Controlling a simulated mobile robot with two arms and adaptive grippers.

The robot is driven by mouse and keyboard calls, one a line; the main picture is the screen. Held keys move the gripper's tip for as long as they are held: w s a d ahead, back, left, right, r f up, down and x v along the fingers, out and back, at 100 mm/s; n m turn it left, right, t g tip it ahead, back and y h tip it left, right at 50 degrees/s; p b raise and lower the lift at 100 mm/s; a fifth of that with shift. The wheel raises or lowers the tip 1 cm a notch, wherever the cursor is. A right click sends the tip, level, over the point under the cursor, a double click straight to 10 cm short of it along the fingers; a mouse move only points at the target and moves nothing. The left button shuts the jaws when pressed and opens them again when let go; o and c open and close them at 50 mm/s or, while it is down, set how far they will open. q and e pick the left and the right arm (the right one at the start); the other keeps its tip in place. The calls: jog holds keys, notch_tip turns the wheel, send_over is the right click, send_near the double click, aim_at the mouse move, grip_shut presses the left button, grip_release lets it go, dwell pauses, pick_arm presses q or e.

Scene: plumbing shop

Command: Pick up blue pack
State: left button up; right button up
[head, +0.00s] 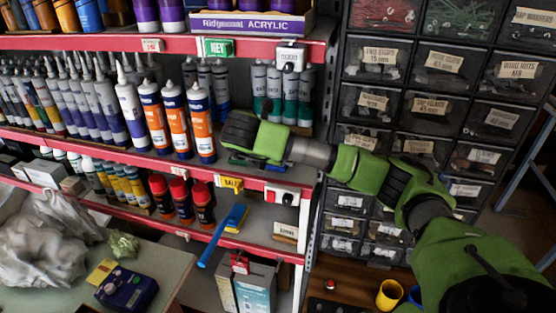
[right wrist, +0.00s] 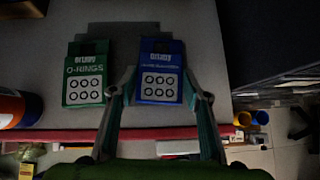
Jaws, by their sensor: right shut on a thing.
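The blue pack (right wrist: 158,98), a flat card with several dark rings on its front, is in the right wrist view on a grey shelf (right wrist: 235,55). My right gripper (right wrist: 159,80) is shut on it, with one finger along each side. I cannot tell whether the pack is still touching the shelf. In the head view my right arm reaches in from the right to the middle shelf, and its wrist (head: 258,138) hides the pack and most of the gripper. My left gripper is not in view.
A green O-rings pack (right wrist: 86,85) is close beside the left finger. An orange-and-blue cartridge (head: 201,125) stands left of my wrist, with grey-green tubes (head: 275,95) behind. The red shelf edge (head: 120,143) runs in front. Drawers (head: 440,65) stand at the right.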

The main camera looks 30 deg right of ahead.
jog(key=shift+r, duration=0.1)
jog(key=shift+r+b, duration=0.45)
jog(key=shift+b, duration=0.25)
jog(key=r, duration=0.3)
jog(key=shift+s+a+r, duration=0.1)
jog(key=shift+a+r, duration=0.15)
jog(key=shift+a, duration=0.05)
jog(key=s+a+r, duration=0.8)
jog(key=a, duration=0.2)
jog(key=shift+s+r, duration=0.2)
jog(key=shift+s, duration=0.2)
jog(key=shift+a+f, duration=0.1)
